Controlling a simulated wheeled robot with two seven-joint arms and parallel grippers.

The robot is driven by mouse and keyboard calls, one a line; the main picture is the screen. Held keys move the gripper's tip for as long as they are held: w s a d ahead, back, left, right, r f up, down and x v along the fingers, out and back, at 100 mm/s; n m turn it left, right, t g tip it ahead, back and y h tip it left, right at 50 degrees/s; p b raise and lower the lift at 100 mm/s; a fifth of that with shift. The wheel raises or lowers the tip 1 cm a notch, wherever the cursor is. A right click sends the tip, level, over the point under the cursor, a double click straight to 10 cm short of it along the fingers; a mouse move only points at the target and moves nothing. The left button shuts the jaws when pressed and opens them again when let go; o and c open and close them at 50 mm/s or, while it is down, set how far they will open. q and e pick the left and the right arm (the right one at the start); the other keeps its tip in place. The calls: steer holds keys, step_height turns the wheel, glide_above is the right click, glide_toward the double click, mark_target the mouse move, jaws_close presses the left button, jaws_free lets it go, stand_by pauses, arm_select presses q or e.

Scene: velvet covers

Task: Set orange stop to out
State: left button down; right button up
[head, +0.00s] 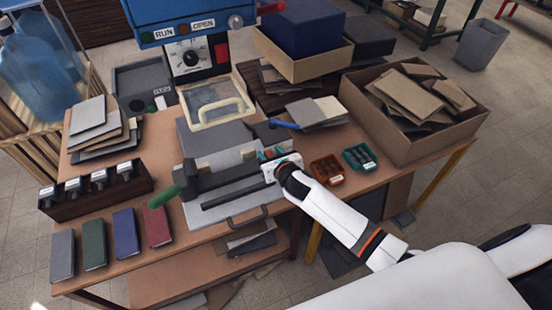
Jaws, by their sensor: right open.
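A grey metal jig (193,207) with bars and a green handle (163,197) stands on the wooden bench. My right gripper (267,158) is at the jig's right end, close over it, and is open. Small teal and reddish bits show by its fingertips, but they are too small to name. I cannot make out an orange stop for certain; the gripper hides part of the jig's right end. My left gripper is not in view.
An orange-brown tray (315,164) and a teal tray (348,161) lie right of my gripper. A cardboard box (410,149) of boards stands at the back right. A blue press (178,28) stands behind. Coloured covers (126,232) lie front left.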

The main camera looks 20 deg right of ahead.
steer(key=v, duration=1.1)
steer(key=shift+s+d+r+b, duration=0.15)
steer(key=shift+s+r+b, duration=0.05)
steer(key=shift+s+b, duration=0.15)
